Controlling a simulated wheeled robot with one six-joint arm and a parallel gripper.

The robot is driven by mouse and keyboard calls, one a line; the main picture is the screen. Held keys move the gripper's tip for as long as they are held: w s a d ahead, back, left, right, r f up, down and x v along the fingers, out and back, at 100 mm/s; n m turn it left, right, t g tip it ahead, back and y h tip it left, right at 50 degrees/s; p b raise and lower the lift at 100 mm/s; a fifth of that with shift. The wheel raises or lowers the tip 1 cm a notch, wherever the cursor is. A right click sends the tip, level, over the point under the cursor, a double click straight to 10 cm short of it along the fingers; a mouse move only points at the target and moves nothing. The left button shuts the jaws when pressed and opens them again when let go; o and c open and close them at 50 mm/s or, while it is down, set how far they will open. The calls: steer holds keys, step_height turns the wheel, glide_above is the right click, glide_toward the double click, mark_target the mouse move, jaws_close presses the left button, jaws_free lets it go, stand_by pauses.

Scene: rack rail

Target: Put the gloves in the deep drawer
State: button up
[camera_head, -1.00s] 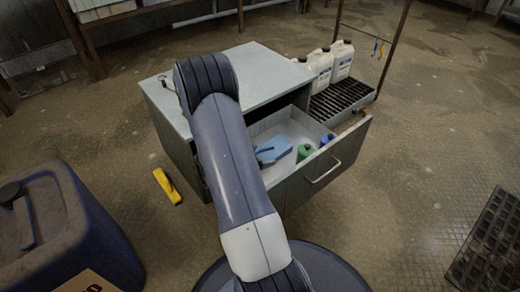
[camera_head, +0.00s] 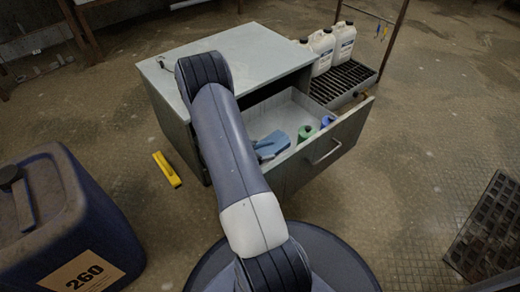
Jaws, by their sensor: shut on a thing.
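The light blue gloves (camera_head: 273,145) are at the open deep drawer (camera_head: 322,152), near its front left part, beside a green bottle (camera_head: 307,133). My gripper (camera_head: 262,145) shows only as a small dark tip against the gloves. The rest of it is hidden behind my arm. It is shut on the gloves. I cannot tell whether the gloves touch the drawer floor. The drawer is pulled out of the grey cabinet (camera_head: 235,58), and its back left part is hidden by my arm.
A blue bottle (camera_head: 327,121) stands in the drawer beside the green one. White jugs (camera_head: 343,43) and a black grate (camera_head: 345,84) are behind the drawer. A yellow object (camera_head: 167,169) lies on the floor. A blue canister (camera_head: 65,220) stands at left. Floor at right is mostly clear.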

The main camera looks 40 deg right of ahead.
steer(key=o, duration=1.1)
step_height(320, 180, up, 16)
steer(key=p, duration=0.2)
steer(key=shift+p, duration=0.4)
steer(key=shift+f, duration=0.1)
stand_by(0.4)
step_height(320, 180, down, 13)
steer(key=shift+b, duration=1.15)
